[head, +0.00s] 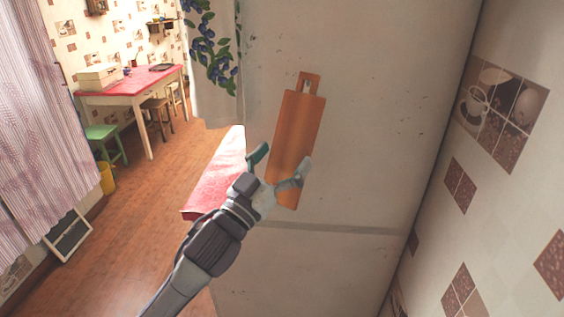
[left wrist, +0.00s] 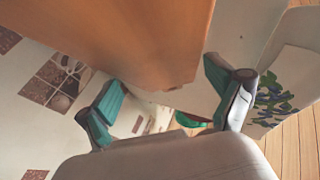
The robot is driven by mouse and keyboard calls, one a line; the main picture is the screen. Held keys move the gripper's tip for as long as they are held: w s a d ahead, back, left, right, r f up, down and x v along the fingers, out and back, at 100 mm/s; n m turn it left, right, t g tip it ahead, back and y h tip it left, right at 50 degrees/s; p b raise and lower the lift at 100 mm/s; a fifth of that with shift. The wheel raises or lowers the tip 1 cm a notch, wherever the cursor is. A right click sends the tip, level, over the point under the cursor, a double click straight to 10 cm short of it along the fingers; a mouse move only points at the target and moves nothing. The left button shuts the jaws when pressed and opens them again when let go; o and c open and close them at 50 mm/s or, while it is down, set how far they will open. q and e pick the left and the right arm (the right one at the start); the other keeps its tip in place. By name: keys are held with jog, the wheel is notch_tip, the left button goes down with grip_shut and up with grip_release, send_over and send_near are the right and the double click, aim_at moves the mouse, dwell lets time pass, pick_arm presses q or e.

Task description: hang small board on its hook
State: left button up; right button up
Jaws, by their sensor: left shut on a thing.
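The small board (head: 297,130) is a long orange-brown wooden board, slightly tilted, with a narrow handle and a slot at its top end. It shows in front of a large pale panel (head: 370,120). My left gripper (head: 277,168) is shut on the board near its lower end, one finger at each side. In the left wrist view the board (left wrist: 120,35) fills the top, its end near the fingers (left wrist: 165,95). I cannot make out the hook, nor whether the slot is around one. My right gripper is not in view.
A red-topped counter (head: 222,180) lies behind my left gripper. A tiled wall (head: 510,200) closes the right side. At the far left are a red-topped table (head: 135,80), a green stool (head: 103,135) and a curtain (head: 45,100). The wooden floor (head: 130,195) between is mostly clear.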

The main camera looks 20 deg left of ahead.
aim_at(280, 156)
pick_arm(q)
jog(key=shift+w+a+f+b, duration=0.1)
jog(key=shift+w+a+b, duration=0.15)
jog(key=shift+w, duration=0.65)
jog(key=shift+w+a+f+b, duration=0.1)
jog(key=shift+w+a+b, duration=0.15)
jog(key=shift+w, duration=0.6)
jog(key=shift+w+a+f, duration=0.2)
jog(key=shift+w+f, duration=0.15)
jog(key=shift+w, duration=0.3)
jog(key=o, duration=0.9)
jog(key=shift+o, duration=0.2)
jog(key=shift+f, duration=0.1)
jog(key=v, duration=1.2)
